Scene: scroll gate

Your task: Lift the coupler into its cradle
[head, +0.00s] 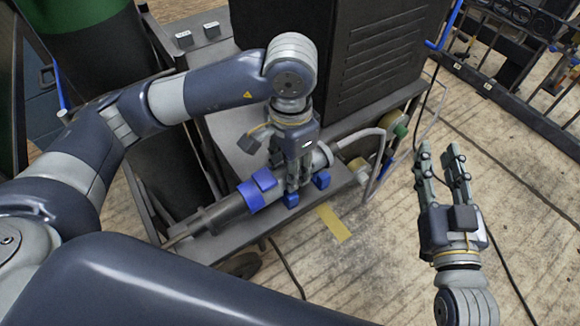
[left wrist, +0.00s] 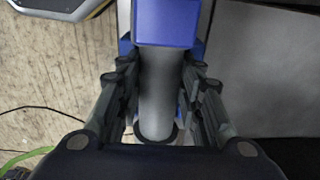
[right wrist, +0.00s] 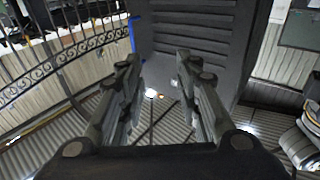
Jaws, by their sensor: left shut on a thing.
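The coupler (head: 225,212) is a grey cylinder with a blue band, lying along the low shelf of the dark cart. My left gripper (head: 293,190) reaches down from above and is shut on its grey barrel. In the left wrist view the coupler (left wrist: 158,85) runs between the fingers (left wrist: 158,110), with its blue band at the top. Blue blocks (head: 320,180) on the shelf sit beside and under the barrel, likely parts of the cradle; the fingers partly hide them, and I cannot tell whether the coupler touches them. My right gripper (head: 442,165) is open and empty, right of the cart.
The tall dark cabinet (head: 375,60) of the cart stands behind the coupler. A grey hose (head: 372,150) bends at the coupler's right end. Cables lie on the plank floor (head: 400,260), and a black scroll gate (head: 510,60) stands at the upper right.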

